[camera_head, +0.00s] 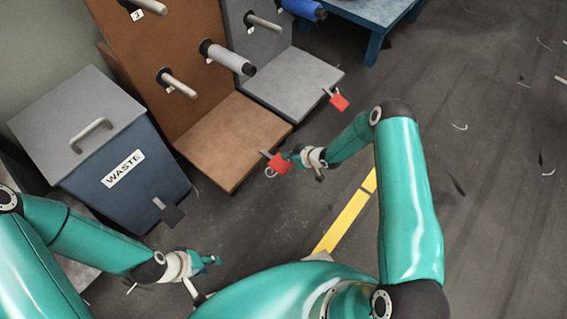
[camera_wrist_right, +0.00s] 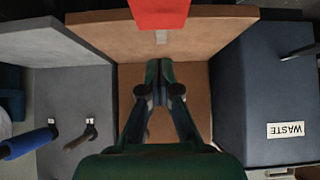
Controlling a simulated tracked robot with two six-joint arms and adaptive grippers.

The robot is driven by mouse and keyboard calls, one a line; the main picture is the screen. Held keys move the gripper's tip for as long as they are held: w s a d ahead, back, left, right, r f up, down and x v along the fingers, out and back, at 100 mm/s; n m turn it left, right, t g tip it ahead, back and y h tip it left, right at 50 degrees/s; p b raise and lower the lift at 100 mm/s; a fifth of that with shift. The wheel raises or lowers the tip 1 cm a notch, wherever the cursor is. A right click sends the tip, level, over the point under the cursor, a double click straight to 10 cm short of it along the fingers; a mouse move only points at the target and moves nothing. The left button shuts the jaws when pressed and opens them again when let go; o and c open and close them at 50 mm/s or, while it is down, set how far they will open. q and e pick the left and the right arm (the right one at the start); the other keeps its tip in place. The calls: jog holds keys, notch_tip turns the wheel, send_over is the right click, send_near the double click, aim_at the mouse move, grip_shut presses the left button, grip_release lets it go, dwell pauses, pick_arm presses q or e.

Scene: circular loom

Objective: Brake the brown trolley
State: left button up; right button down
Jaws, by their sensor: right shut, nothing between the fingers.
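The brown trolley (camera_head: 228,139) has a flat base and an upright back panel with pegs, one carrying a pale spool. A red pedal (camera_head: 278,164) on a short metal stem sits at its front edge; it also shows at the top of the right wrist view (camera_wrist_right: 160,12). My right gripper (camera_head: 290,156) is shut and empty, right by the red pedal in the head view. In the wrist view its fingertips (camera_wrist_right: 159,68) appear below the pedal, apart from it in the picture; contact cannot be told. My left gripper (camera_head: 212,260) hangs over the floor, its opening unclear.
A grey trolley (camera_head: 290,87) with its own red pedal (camera_head: 339,102) stands to the right. A blue waste bin (camera_head: 125,168) with a dark pedal (camera_head: 172,213) stands left. A yellow floor stripe (camera_head: 345,220) and scattered scraps lie on open floor.

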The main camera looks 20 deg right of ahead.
aim_at(278, 162)
jog(key=b+x, duration=0.1)
jog(key=x, duration=0.3)
jog(key=shift+s+f, duration=0.15)
jog(key=shift+s, duration=0.1)
notch_tip(278, 162, down, 2)
jog(key=shift+d+f+b, duration=0.1)
jog(key=shift+d+b, duration=0.05)
jog(key=shift+b, duration=0.15)
jog(key=shift+f, duration=0.45)
